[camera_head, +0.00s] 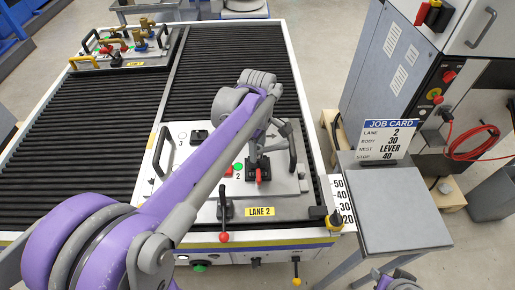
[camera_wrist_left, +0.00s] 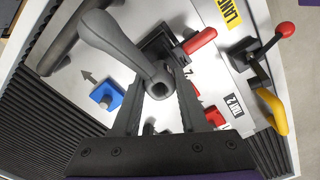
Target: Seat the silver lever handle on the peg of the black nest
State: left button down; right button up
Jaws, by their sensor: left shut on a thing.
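My left gripper (camera_wrist_left: 160,98) is shut on the silver lever handle (camera_wrist_left: 120,45), gripping it at its hub end. The arm of the handle points to the upper left in the left wrist view. The black nest (camera_wrist_left: 158,42) with a red clamp lever (camera_wrist_left: 196,42) lies just beyond the hub. The handle and fingers cover part of it, and its peg is hidden, so I cannot tell whether the hub touches it. In the head view my left gripper (camera_head: 255,165) is low over the grey tray plate (camera_head: 205,212), near the red lever.
A blue block (camera_wrist_left: 104,96) and a red block (camera_wrist_left: 215,117) flank the fingers. A black toggle with a red knob (camera_head: 224,236) stands at the plate's front. Black carry handles (camera_head: 163,151) rise at the sides. A job card (camera_head: 390,138) stands on the grey side table (camera_head: 400,220).

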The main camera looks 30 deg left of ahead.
pick_arm(q)
jog(key=shift+f+b, duration=0.7)
jog(key=shift+f, duration=0.65)
jog(key=shift+c, duration=1.8)
grip_release()
notch_tip(320, 180, up, 11)
jog(key=shift+p, duration=0.35)
jog(key=shift+f, duration=0.1)
